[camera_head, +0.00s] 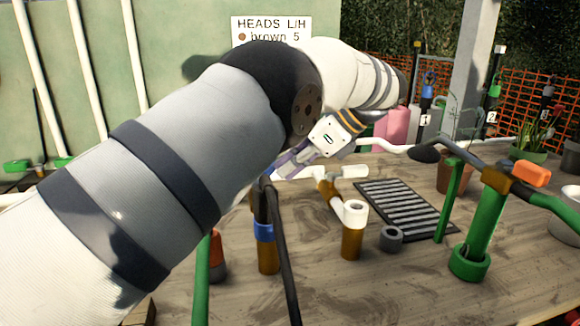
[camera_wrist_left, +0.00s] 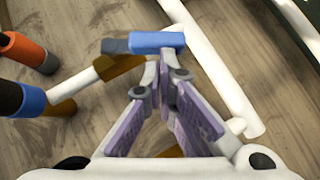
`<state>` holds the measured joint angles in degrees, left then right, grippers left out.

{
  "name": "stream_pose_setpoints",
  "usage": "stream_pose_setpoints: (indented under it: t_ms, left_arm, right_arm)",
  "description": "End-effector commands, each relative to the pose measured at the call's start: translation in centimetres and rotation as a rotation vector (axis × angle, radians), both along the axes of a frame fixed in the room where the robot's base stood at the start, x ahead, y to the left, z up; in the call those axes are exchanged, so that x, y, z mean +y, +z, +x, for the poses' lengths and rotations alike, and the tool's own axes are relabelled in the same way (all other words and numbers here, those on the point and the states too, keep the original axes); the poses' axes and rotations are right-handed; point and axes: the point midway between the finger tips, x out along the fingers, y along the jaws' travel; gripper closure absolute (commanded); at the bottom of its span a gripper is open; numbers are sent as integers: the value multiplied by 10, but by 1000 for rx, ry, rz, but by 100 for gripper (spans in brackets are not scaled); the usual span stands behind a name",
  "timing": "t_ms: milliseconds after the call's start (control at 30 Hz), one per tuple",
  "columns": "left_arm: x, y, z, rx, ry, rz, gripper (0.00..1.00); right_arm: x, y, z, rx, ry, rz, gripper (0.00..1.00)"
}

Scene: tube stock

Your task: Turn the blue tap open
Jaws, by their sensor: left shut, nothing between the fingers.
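The blue tap handle (camera_wrist_left: 157,42) shows in the left wrist view as a short blue bar with a dark end. It sits by a brown fitting (camera_wrist_left: 120,68) on a white pipe. My left gripper (camera_wrist_left: 160,68) is shut and empty, its fingertips right at the near side of the blue handle; I cannot tell whether they touch it. In the head view my left gripper (camera_head: 293,162) is partly hidden behind my arm, and the blue handle is not visible there. My right gripper is not in view.
A brown post with a blue ring (camera_head: 264,231) stands in front on the wooden table (camera_head: 340,292). A green pipe with an orange handle (camera_head: 530,174) stands at right. A dark grate (camera_head: 407,208) lies between. White pipes (camera_wrist_left: 215,70) run close beside the gripper.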

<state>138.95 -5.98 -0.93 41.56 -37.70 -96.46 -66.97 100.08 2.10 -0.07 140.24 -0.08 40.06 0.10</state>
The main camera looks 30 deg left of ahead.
Motion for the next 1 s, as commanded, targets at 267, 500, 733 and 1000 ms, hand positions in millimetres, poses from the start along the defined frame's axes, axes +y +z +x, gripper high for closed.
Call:
stream_pose_setpoints:
  t_ms: [267, 500, 733, 1000]
  left_arm:
    - [7, 0, -1, -1, -11, 0, 100]
    - [17, 0, 1, -1, -12, -1, 100]
    - [22, 0, 1, -1, -13, 0, 100]
    - [25, 0, 1, 0, -13, -1, 100]
  right_arm:
    - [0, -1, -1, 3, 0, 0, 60]
    - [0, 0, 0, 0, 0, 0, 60]
    - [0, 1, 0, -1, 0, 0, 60]
    - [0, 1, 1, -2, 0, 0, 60]
